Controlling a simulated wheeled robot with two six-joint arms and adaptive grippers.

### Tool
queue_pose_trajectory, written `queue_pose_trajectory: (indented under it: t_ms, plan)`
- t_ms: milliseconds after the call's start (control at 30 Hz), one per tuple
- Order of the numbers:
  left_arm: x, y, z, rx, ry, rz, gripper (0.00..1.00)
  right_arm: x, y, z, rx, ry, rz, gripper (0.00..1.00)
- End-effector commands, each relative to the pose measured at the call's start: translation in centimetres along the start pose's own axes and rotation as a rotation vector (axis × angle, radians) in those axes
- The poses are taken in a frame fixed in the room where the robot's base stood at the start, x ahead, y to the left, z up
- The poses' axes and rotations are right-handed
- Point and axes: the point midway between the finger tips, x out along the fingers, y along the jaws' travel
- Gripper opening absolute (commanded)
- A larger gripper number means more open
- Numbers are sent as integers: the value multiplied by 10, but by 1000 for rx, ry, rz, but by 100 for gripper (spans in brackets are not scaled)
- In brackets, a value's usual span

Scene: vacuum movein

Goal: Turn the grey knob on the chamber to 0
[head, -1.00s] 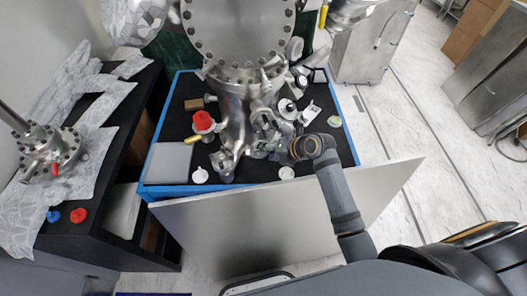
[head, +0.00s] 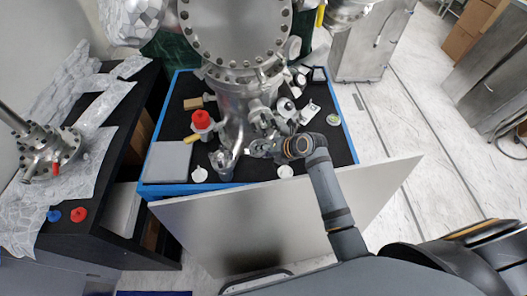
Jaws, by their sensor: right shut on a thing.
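The steel chamber (head: 232,100) stands at the top middle of the head view, with a round bolted flange facing up. My right gripper (head: 256,149) reaches in from the right at the chamber's lower right side, beside a short steel port (head: 225,160). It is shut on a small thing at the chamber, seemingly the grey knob. The fingers and nearby fittings hide most of that part, so I cannot read the knob's mark or its 0. My left gripper is out of view.
A red-topped knob (head: 201,120) is left of the chamber. Loose fittings and white caps (head: 199,174) lie on the blue-edged black table (head: 165,130). A grey panel (head: 230,225) stands along the table's front. A side bench (head: 115,200) is at the left.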

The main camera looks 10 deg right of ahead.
Motion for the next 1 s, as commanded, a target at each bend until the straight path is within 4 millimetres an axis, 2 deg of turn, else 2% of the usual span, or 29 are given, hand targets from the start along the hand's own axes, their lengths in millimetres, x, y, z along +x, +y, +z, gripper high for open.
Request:
queue_pose_trajectory:
  t_ms: [233, 567, 600, 700, 767, 1000]
  plan:
    - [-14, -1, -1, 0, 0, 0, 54, -1, 4, 0, -145, 2, -126, 0]
    - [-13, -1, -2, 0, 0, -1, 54, 0, 2, 0, -167, 2, -144, 0]
    - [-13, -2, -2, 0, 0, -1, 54, 0, 2, 0, -167, 2, -144, 35]
    - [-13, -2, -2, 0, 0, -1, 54, 0, 2, 0, -167, 2, -144, 49]
    - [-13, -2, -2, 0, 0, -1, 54, 0, 2, 0, -166, 2, -144, 54]
    - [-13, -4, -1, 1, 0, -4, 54, 0, 2, 0, -166, 1, -143, 54]
